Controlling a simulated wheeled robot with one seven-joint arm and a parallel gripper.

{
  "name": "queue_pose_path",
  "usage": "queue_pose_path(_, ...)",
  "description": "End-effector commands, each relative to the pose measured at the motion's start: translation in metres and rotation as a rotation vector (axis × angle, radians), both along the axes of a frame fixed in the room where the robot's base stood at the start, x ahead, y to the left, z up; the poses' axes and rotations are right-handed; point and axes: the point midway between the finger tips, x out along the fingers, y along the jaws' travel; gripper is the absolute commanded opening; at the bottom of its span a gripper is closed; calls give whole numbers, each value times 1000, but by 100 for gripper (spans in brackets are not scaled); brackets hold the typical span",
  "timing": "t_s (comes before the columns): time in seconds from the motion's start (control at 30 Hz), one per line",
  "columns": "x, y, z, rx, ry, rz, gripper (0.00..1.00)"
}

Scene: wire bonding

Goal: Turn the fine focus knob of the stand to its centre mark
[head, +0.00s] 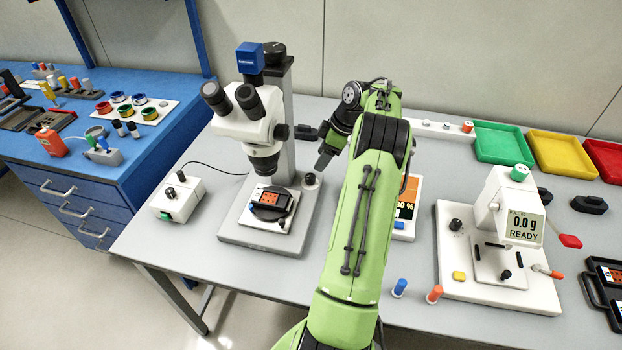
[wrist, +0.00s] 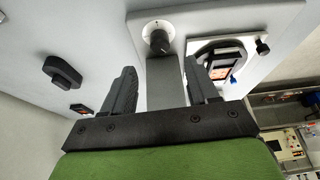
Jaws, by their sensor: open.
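The microscope stand (head: 232,232) has a grey base. A black knob (head: 310,179) sits at the base's right rear, beside the column. In the wrist view the knob (wrist: 159,40) stands on a round white dial (wrist: 147,27); its marks are too small to read. My gripper (head: 323,160) is above and close to the knob in the head view. In the wrist view my gripper (wrist: 161,68) is open, with one finger on each side of the picture line to the knob. The knob shows just beyond the fingertips, and I see no contact.
The microscope head (head: 250,120) and column (head: 288,105) stand left of my gripper. A black board holder (head: 268,207) is on the base. A black handle-shaped object (wrist: 62,71) lies on the table. A white control box (head: 180,198) stands at left, a scale (head: 508,215) at right.

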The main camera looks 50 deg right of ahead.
Motion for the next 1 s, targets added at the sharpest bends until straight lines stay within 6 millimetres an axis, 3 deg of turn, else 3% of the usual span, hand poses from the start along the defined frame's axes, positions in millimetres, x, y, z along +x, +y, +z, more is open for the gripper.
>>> queue_pose_path(0.03, 5, 3, -17, 2, 3, 2, 59)
queue_pose_path(0.1, 11, 6, -34, 2, 3, 2, 59)
queue_pose_path(0.3, 24, 13, -68, 1, 1, -1, 59)
queue_pose_path(0.67, 29, 14, -76, 0, 0, -1, 59)
queue_pose_path(1.0, 29, 14, -76, 0, 0, -1, 10)
